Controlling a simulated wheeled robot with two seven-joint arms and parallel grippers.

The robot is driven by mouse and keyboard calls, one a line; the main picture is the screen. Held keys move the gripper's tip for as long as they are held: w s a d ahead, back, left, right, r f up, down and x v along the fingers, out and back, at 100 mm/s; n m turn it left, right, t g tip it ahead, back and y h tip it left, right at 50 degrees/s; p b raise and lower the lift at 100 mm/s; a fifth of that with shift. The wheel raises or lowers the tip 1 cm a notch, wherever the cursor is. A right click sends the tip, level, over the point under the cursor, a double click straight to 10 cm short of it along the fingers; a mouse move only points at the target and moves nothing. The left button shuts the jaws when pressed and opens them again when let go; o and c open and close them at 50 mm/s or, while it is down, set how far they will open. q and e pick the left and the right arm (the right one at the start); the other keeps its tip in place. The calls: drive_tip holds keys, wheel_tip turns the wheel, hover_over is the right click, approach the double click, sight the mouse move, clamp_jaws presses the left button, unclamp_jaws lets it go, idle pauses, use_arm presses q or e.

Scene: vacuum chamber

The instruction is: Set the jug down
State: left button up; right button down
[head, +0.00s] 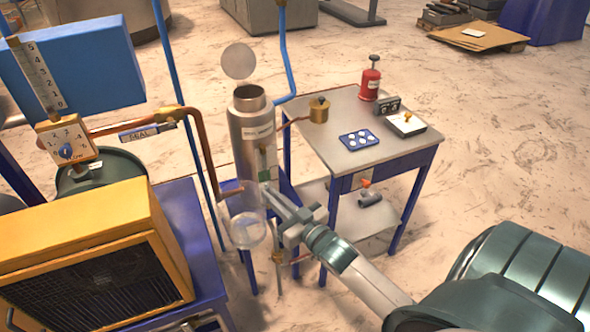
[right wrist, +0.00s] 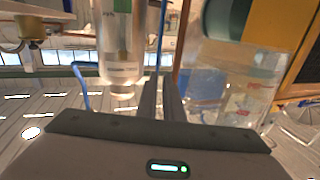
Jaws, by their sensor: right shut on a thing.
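The jug (head: 246,230) is clear and see-through, in front of the tall metal cylinder in the head view. My right gripper (head: 270,203) reaches in from the lower right and is shut on the jug at its right side. The jug hangs in the air, left of the small table. In the right wrist view the jug (right wrist: 218,95) is right of the gripper's fingers (right wrist: 165,98). Its contents are hard to make out. My left gripper is not in view.
The metal cylinder (head: 252,135) with an open top stands just behind the jug. The small table (head: 345,115) on the right holds a red bottle (head: 370,80), a blue tray (head: 360,140) and a brass pot (head: 319,110). A yellow machine (head: 90,240) and copper pipe (head: 195,145) are on the left.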

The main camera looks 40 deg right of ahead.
sight(257, 223)
drive_tip(key=s+a+r, duration=0.1)
drive_tip(key=s+a, duration=0.1)
drive_tip(key=a, duration=0.1)
drive_tip(key=s+a+r, duration=0.1)
drive_tip(key=s+a, duration=0.1)
drive_tip(key=a, duration=0.1)
drive_tip(key=s+a+r, duration=0.1)
drive_tip(key=s+a, duration=0.1)
drive_tip(key=a, duration=0.1)
drive_tip(key=shift+s+r+b, duration=0.1)
drive_tip(key=shift+r+b, duration=0.1)
drive_tip(key=shift+b, duration=0.1)
drive_tip(key=s+a+r+h, duration=0.1)
drive_tip(key=s+a+r, duration=0.3)
drive_tip(key=s+r, duration=0.1)
drive_tip(key=shift+s+r+m, duration=0.3)
drive_tip(key=shift+m, duration=0.1)
drive_tip(key=shift+d, duration=0.1)
